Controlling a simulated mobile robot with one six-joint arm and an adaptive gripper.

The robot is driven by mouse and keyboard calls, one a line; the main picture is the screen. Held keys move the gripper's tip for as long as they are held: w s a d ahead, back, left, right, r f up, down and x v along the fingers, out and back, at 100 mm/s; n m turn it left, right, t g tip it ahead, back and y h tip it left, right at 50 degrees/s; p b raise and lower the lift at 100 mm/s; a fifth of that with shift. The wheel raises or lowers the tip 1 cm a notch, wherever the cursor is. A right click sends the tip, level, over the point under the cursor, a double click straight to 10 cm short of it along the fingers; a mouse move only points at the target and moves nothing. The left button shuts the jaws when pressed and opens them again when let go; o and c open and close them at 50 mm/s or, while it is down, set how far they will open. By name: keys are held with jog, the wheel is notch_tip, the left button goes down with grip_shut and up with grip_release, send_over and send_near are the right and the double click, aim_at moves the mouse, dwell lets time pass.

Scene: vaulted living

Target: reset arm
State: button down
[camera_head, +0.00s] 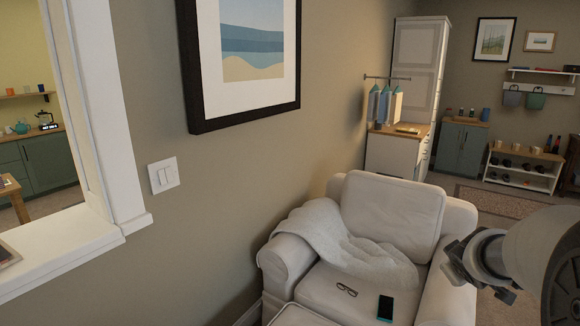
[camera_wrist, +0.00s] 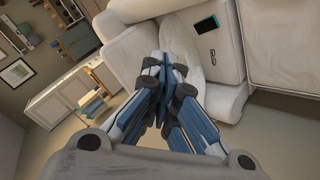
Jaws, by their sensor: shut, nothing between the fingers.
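My gripper (camera_wrist: 166,66) shows in the wrist view with its blue-padded fingers drawn together, shut and empty. It hangs in front of the white armchair (camera_wrist: 130,47) and touches nothing that I can see. In the head view part of my arm shows at the lower right, in front of the armchair (camera_head: 393,208); the fingers are not visible there.
Glasses (camera_head: 347,290) and a dark phone (camera_head: 385,308) lie on the armchair seat, beside a white blanket (camera_head: 335,240). A wall with a framed picture (camera_head: 242,50) and a window ledge (camera_head: 60,255) stand close on the left. A shoe rack (camera_head: 522,170) is far right.

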jog(key=s+a+r+m+g, duration=0.1)
jog(key=s+a+r+m, duration=0.3)
jog(key=s+a, duration=0.8)
jog(key=s+a+f+g+y, duration=0.1)
jog(key=s+a+y, duration=0.1)
jog(key=s+a, duration=0.4)
jog(key=s+a+f+g+y, duration=0.1)
jog(key=s+a+y, duration=0.2)
jog(key=s+a, duration=0.4)
jog(key=s, duration=0.6)
jog(key=shift+s+f+g, duration=0.15)
jog(key=shift+g, duration=0.15)
